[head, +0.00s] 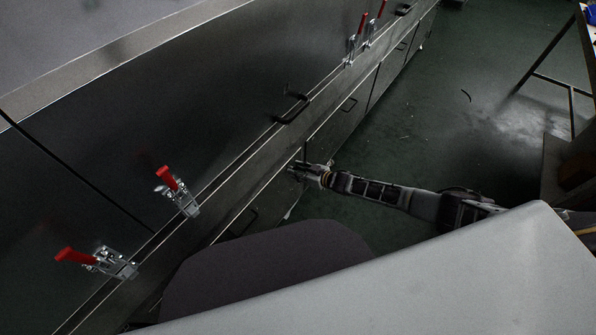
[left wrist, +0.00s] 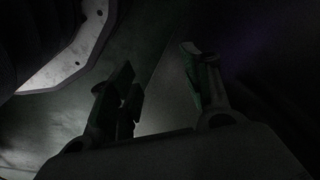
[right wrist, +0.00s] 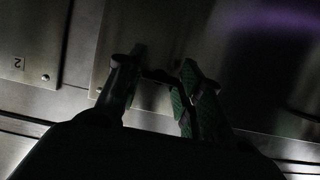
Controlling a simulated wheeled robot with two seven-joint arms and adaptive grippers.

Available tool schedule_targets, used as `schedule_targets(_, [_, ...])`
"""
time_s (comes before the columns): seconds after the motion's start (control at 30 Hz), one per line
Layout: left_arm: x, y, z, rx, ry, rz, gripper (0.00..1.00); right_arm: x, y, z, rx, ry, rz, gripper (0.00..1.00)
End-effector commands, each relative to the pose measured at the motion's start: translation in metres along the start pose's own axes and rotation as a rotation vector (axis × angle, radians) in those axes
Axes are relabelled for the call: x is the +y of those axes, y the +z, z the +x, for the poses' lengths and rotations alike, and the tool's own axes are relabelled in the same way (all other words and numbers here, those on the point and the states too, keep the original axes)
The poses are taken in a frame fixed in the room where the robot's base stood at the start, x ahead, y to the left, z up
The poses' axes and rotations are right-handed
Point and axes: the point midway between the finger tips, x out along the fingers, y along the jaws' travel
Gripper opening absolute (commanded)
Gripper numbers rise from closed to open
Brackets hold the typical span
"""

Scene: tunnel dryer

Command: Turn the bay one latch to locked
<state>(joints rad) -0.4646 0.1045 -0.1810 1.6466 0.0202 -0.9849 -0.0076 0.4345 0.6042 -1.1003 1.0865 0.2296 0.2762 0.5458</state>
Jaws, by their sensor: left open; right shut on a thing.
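My right gripper (head: 297,169) reaches the steel front of the dryer from the right, at the row of low doors. In the right wrist view my right gripper (right wrist: 160,72) is shut on a small dark handle-like part (right wrist: 160,75) on a steel door. The fingers hide most of this part, and its turn angle and any lock mark cannot be read.
Red-handled toggle clamps (head: 175,188) sit along the dryer's upper ledge, with another one nearer (head: 78,257). A dark bar handle (head: 292,107) juts out above the low doors. A table frame (head: 545,80) stands at right. The green floor (head: 420,130) between is mostly clear.

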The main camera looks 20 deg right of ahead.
Motion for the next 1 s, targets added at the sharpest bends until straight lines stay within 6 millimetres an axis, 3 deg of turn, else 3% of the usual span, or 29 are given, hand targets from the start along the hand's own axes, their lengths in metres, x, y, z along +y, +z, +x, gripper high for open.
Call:
schedule_targets(0.4, [0.002,0.01,0.002,-0.014,0.003,-0.001,0.49,0.0,0.0,0.0,-0.001,-0.001,0.006,0.13])
schedule_targets(0.43, [0.002,0.01,0.002,-0.014,0.003,-0.001,0.49,0.0,0.0,0.0,0.0,-0.001,0.006,0.41])
schedule_targets(0.6, [0.002,0.01,0.002,-0.015,0.003,-0.001,0.49,0.0,0.0,0.0,0.0,-0.002,0.006,0.59])
schedule_targets(1.0, [0.001,0.001,0.0,-0.002,0.001,-0.002,0.49,0.0,0.0,-0.001,0.0,-0.002,0.005,0.59])
